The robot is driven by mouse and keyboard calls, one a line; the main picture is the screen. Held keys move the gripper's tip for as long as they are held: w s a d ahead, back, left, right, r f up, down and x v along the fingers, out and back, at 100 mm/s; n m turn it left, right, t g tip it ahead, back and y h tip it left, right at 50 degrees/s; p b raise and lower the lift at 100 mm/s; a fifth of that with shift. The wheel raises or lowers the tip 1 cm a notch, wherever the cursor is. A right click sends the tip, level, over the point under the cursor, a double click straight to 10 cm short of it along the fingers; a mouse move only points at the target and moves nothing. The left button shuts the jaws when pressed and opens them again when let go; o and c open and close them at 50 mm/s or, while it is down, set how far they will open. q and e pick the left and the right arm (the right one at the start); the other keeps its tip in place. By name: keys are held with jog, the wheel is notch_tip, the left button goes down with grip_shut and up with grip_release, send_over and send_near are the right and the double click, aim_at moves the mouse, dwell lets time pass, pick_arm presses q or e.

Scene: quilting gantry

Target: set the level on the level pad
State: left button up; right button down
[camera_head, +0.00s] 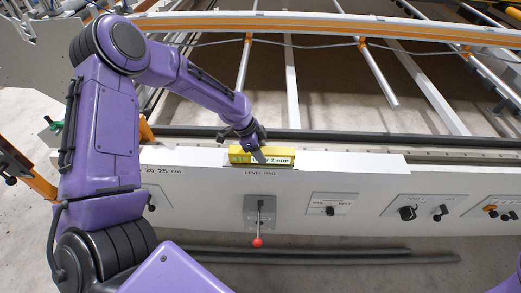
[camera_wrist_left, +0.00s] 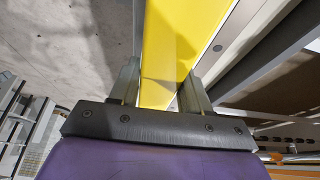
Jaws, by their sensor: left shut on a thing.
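The level is a yellow bar (camera_head: 280,157) with dark end markings. In the head view it lies lengthwise along the white beam, just above the printed words LEVEL PAD (camera_head: 262,172). My left gripper (camera_head: 257,152) is over the middle of the level, with its fingers on either side of it. In the left wrist view the yellow level (camera_wrist_left: 180,40) runs up between the two fingers (camera_wrist_left: 160,88). I cannot tell whether the level's underside touches the pad. The pad's surface is mostly hidden by the level. My right gripper is not in view.
The white beam top (camera_head: 350,164) is clear to the right of the level. Below, the front panel carries a red-knobbed lever (camera_head: 258,241) and several switches. A dark rail (camera_head: 350,137) runs behind the beam. Dark tubes (camera_head: 320,253) lie on the floor in front.

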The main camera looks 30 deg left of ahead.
pick_arm(q)
jog(key=shift+f, duration=0.1)
jog(key=o, duration=1.2)
jog(key=shift+r, duration=0.45)
jog(key=v, duration=1.1)
jog(key=shift+s+a+r+b, duration=0.1)
jog(key=shift+s+r+b, duration=0.1)
jog(key=shift+b, duration=0.15)
